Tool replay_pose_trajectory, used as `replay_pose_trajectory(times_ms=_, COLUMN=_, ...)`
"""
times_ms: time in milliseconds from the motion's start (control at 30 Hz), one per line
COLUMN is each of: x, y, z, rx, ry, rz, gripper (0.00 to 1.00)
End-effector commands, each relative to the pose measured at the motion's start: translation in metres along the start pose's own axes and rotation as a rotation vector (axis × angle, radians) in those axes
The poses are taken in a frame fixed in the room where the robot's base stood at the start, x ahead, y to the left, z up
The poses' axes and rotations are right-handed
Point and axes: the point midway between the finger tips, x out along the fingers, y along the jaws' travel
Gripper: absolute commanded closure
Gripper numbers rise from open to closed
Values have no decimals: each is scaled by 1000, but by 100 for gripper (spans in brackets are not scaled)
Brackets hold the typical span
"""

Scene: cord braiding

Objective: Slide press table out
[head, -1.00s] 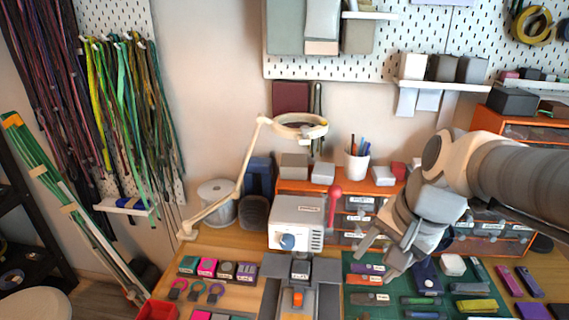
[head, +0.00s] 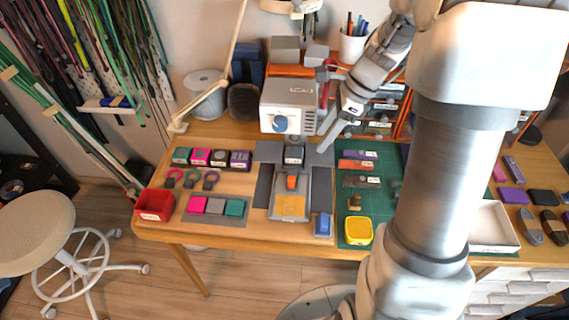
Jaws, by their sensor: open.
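The press (head: 289,106) is a light grey box with a blue dial, standing at the back middle of the table. Its press table (head: 274,213) is a grey sliding plate in front, with a tan square and an orange tab (head: 291,182) on it. My gripper (head: 326,104) is open at the press's right side, beside the red lever (head: 325,88). Its fingers spread around the lever's area; I cannot tell whether they touch it. My arm hides part of the table to the right.
Colored blocks and loops lie left of the press, with a red bin (head: 154,205) at the table's left corner. A green mat (head: 345,187) with tools and a yellow tray (head: 358,231) lies to the right. A stool (head: 35,232) stands on the floor at left.

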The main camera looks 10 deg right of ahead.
Motion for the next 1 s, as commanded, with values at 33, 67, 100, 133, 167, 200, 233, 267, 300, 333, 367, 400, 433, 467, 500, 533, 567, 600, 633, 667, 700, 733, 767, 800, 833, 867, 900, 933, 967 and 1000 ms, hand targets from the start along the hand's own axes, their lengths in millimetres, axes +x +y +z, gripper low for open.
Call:
replay_pose_trajectory(times_ms=33, x=4, y=0, z=-1, rx=4, ry=-1, rz=1, gripper=43)
replay_pose_trajectory(times_ms=67, x=7, y=0, z=-1, rx=4, ry=-1, rz=2, gripper=43)
replay_pose_trajectory(times_ms=100, x=12, y=0, z=0, rx=3, ry=-1, rz=2, gripper=43)
replay_pose_trajectory(times_ms=133, x=16, y=0, z=0, rx=2, ry=-2, rz=3, gripper=43)
replay_pose_trajectory(times_ms=167, x=21, y=0, z=0, rx=1, ry=-1, rz=3, gripper=43)
replay_pose_trajectory(times_ms=200, x=29, y=0, z=-1, rx=0, ry=0, rz=4, gripper=43)
replay_pose_trajectory(times_ms=233, x=35, y=1, z=-1, rx=0, ry=0, rz=5, gripper=43)
replay_pose_trajectory(times_ms=267, x=42, y=1, z=-1, rx=0, ry=0, rz=4, gripper=43)
replay_pose_trajectory(times_ms=300, x=51, y=1, z=-1, rx=0, ry=-1, rz=5, gripper=43)
replay_pose_trajectory(times_ms=333, x=58, y=1, z=-1, rx=1, ry=0, rz=5, gripper=43)
replay_pose_trajectory(times_ms=367, x=65, y=1, z=-1, rx=0, ry=0, rz=6, gripper=43)
replay_pose_trajectory(times_ms=400, x=74, y=1, z=-1, rx=0, ry=0, rz=4, gripper=43)
replay_pose_trajectory(times_ms=433, x=80, y=1, z=-1, rx=0, ry=0, rz=4, gripper=43)
replay_pose_trajectory(times_ms=467, x=87, y=1, z=-1, rx=0, ry=0, rz=5, gripper=43)
replay_pose_trajectory(times_ms=500, x=96, y=1, z=-1, rx=-1, ry=0, rz=5, gripper=43)
replay_pose_trajectory(times_ms=533, x=102, y=1, z=-1, rx=-1, ry=0, rz=5, gripper=43)
replay_pose_trajectory(times_ms=567, x=109, y=1, z=-1, rx=-1, ry=0, rz=5, gripper=43)
replay_pose_trajectory(times_ms=600, x=118, y=1, z=-1, rx=0, ry=0, rz=5, gripper=43)
replay_pose_trajectory(times_ms=633, x=124, y=1, z=-1, rx=0, ry=1, rz=4, gripper=43)
replay_pose_trajectory(times_ms=667, x=130, y=1, z=-1, rx=0, ry=0, rz=4, gripper=43)
replay_pose_trajectory(times_ms=700, x=137, y=1, z=-1, rx=-1, ry=0, rz=4, gripper=43)
replay_pose_trajectory(times_ms=733, x=142, y=1, z=-1, rx=-1, ry=0, rz=3, gripper=43)
replay_pose_trajectory(times_ms=767, x=147, y=1, z=-1, rx=-1, ry=0, rz=3, gripper=43)
replay_pose_trajectory(times_ms=800, x=153, y=1, z=-1, rx=-2, ry=0, rz=3, gripper=43)
replay_pose_trajectory(times_ms=833, x=156, y=0, z=-1, rx=-2, ry=1, rz=2, gripper=43)
replay_pose_trajectory(times_ms=867, x=160, y=0, z=0, rx=-1, ry=0, rz=2, gripper=43)
replay_pose_trajectory(times_ms=900, x=164, y=0, z=0, rx=-1, ry=-1, rz=2, gripper=43)
replay_pose_trajectory(times_ms=933, x=166, y=0, z=0, rx=-1, ry=-1, rz=2, gripper=43)
replay_pose_trajectory(times_ms=967, x=168, y=0, z=0, rx=-1, ry=0, rz=1, gripper=43)
replay_pose_trajectory(times_ms=1000, x=170, y=0, z=0, rx=-1, ry=0, rz=1, gripper=43)
